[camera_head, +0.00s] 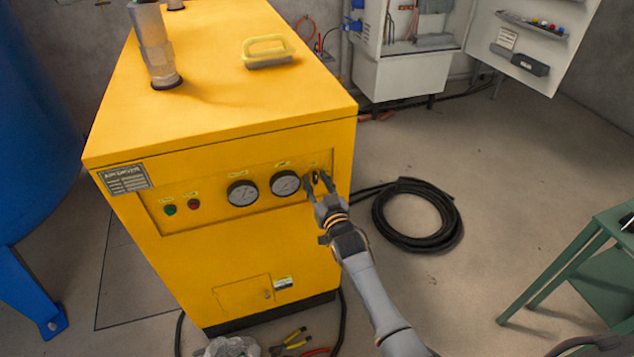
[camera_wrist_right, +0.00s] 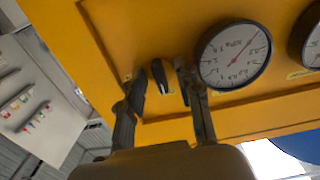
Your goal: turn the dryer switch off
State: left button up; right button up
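The yellow dryer cabinet (camera_head: 180,265) stands at the left of centre in the head view, with a panel of gauges and controls on its front. The dark rotary switch (camera_wrist_right: 158,76) is at the panel's right end, beside a gauge. My right gripper (camera_head: 319,183) is at that end of the panel and partly hides the switch in the head view. In the right wrist view my right gripper (camera_wrist_right: 162,84) is open, with one finger on each side of the switch. Whether either finger touches it, I cannot tell. My left gripper is not in view.
Two round gauges (camera_head: 242,193) and green and red buttons (camera_head: 170,210) sit left of the switch. A coiled black hose (camera_head: 420,240) lies on the floor to the right. A green table (camera_head: 590,240) stands at the right edge. Pliers (camera_head: 290,341) lie below the cabinet.

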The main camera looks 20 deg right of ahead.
jog(key=s, duration=1.2)
jog(key=shift+d, duration=0.2)
